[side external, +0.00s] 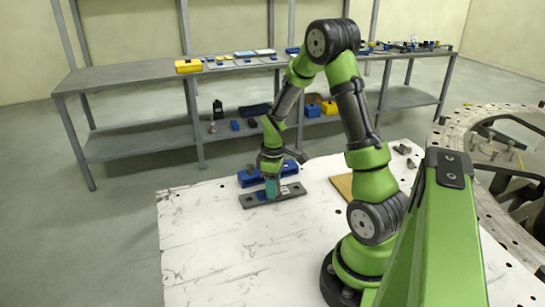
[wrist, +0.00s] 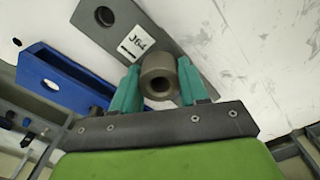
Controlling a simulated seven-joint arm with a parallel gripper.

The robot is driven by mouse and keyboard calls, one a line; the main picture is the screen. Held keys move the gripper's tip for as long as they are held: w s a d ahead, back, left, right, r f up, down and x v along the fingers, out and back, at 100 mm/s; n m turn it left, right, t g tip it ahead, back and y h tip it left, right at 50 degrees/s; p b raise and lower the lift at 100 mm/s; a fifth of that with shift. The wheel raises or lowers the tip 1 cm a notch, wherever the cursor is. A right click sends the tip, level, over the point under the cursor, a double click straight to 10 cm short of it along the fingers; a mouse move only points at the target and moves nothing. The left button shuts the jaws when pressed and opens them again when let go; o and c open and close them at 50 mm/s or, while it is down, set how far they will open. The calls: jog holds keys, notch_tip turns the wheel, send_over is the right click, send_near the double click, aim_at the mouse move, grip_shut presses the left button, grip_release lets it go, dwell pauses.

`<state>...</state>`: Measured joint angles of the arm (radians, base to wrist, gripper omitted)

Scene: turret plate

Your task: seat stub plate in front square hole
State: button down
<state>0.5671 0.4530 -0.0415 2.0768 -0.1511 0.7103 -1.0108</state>
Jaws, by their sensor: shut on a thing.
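The stub plate is a long dark grey bar with a white label and a round hole near its end. In the side view the stub plate (side external: 289,191) is on or just above the white table. The wrist view shows the stub plate (wrist: 173,37) with a hollow grey cylindrical stub (wrist: 155,76) at its middle. My gripper (side external: 271,190) is above the plate's middle, its teal fingers shut on the stub; the gripper also shows in the wrist view (wrist: 157,88). The plate's far part is hidden behind a finger. I cannot make out a front square hole.
A blue slotted block (side external: 250,179) lies beside the plate, close behind it. A brown board (side external: 341,186) and small dark pieces (side external: 402,149) lie to the right. A large round metal ring (side external: 455,128) stands at the right edge. The table's front left is clear.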

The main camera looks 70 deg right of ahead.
dwell(0.3)
jog(key=shift+c, duration=0.9)
grip_release()
notch_tip(320, 180, up, 7)
dwell(0.6)
